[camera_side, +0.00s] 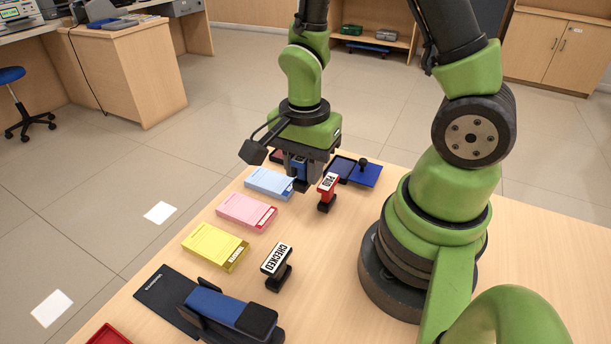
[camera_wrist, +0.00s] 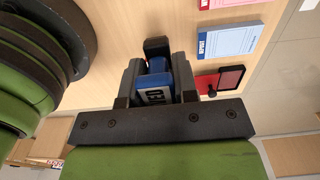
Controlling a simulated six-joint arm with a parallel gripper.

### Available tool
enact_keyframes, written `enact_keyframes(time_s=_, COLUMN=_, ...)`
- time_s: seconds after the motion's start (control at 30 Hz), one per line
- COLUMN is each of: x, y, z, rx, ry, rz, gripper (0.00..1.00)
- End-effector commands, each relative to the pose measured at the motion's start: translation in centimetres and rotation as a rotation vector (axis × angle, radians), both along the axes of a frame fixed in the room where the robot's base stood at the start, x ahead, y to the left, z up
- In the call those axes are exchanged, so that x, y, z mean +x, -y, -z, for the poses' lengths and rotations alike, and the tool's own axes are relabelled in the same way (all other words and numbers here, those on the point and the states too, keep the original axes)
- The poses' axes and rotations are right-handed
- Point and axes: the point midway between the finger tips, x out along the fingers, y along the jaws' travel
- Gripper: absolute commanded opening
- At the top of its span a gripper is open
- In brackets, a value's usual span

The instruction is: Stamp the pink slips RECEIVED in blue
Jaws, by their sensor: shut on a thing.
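My gripper (camera_side: 301,172) is shut on a blue stamp with a white label, held beyond the blue slips. In the wrist view the blue stamp (camera_wrist: 155,92) sits between the fingers (camera_wrist: 158,82); only part of its lettering, ending in "ED", shows. The pink slips (camera_side: 246,210) lie in a stack between the blue and yellow stacks, left of and nearer than my gripper. An edge of the pink stack shows in the wrist view (camera_wrist: 222,3). The open blue ink pad (camera_side: 368,175) is right of my gripper. Whether the stamp touches the table is hidden.
Blue slips (camera_side: 268,182) are just left of my gripper, yellow slips (camera_side: 214,247) nearer. A red PAID stamp (camera_side: 327,191) stands close to its right; a black CHECKED stamp (camera_side: 277,268) stands nearer. A red ink pad (camera_wrist: 230,79) lies beyond. A blue stapler (camera_side: 228,308) is in front.

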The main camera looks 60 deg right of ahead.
Motion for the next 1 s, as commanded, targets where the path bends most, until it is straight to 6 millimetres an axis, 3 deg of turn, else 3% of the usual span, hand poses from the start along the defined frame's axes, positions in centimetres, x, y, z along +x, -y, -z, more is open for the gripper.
enact_keyframes(time_s=0.13, x=1.4, y=5.1, z=0.5, rx=0.000, ry=0.002, rz=0.019, gripper=0.12)
enact_keyframes(time_s=0.3, x=1.4, y=11.1, z=1.0, rx=0.000, ry=0.002, rz=0.017, gripper=0.12)
enact_keyframes(time_s=0.5, x=0.3, y=15.8, z=1.4, rx=0.000, ry=0.003, rz=0.008, gripper=0.12)
enact_keyframes(time_s=0.77, x=-0.3, y=17.2, z=2.3, rx=0.001, ry=0.002, rz=-0.001, gripper=0.12)
enact_keyframes(time_s=1.0, x=-0.3, y=17.1, z=4.8, rx=0.002, ry=0.000, rz=-0.001, gripper=0.12)
